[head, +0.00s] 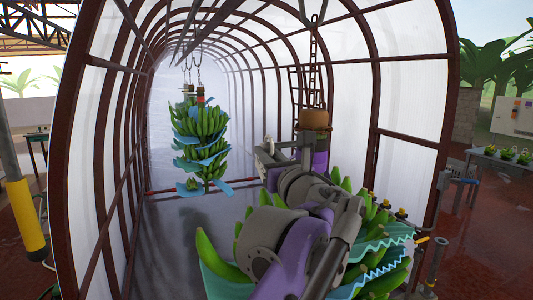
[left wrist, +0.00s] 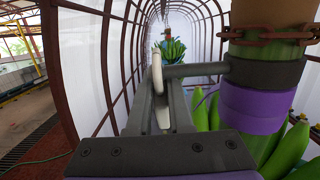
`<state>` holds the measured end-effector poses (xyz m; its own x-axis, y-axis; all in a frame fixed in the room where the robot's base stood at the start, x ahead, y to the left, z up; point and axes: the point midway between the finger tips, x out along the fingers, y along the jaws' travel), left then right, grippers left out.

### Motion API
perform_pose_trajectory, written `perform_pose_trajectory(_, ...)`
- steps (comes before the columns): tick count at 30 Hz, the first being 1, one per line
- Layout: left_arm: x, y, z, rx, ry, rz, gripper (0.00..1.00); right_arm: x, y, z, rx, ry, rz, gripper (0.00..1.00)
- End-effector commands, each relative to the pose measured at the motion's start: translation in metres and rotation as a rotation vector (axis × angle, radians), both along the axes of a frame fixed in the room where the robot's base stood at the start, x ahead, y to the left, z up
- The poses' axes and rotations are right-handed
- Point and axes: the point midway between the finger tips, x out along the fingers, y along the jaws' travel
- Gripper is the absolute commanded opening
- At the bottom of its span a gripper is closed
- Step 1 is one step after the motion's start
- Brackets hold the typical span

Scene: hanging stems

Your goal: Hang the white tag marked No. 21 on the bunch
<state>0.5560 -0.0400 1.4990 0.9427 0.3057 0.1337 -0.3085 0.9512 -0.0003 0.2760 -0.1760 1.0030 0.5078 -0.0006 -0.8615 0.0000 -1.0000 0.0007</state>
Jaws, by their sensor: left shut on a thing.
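The near bunch of green bananas (head: 377,218) hangs from a chain, with light blue sheets between its hands. Its stem has a brown top (head: 314,119), a grey collar with a side peg (left wrist: 195,70), and a purple band (left wrist: 252,105). My left gripper (head: 272,150) is at the left of this stem, by the peg's end. It is shut on a white tag (left wrist: 159,92), seen nearly edge-on in the left wrist view. The tag is at the peg's tip; I cannot tell whether the peg passes through it. Its number is not readable. My right gripper is not in view.
Another banana bunch (head: 202,140) hangs farther down the white tunnel with brown ribs. A rusty chain (left wrist: 262,36) wraps the near stem. A yellow-sleeved post (head: 24,215) stands at left, and a table with plants (head: 500,160) at right. The wet floor at left-centre is clear.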

Motion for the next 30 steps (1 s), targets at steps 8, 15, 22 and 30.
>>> perform_pose_trajectory(8, 0.002, -0.005, 0.001, 0.002, -0.002, -0.002, 0.00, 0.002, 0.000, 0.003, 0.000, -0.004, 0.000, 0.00)
perform_pose_trajectory(15, 0.004, -0.010, 0.001, 0.002, -0.002, -0.002, 0.00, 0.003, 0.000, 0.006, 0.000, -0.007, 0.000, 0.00)
perform_pose_trajectory(22, 0.005, -0.015, 0.001, 0.003, -0.002, -0.005, 0.00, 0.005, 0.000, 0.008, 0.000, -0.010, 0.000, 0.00)
perform_pose_trajectory(30, 0.007, -0.020, 0.001, 0.004, -0.003, -0.005, 0.00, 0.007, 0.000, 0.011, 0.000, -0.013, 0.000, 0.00)
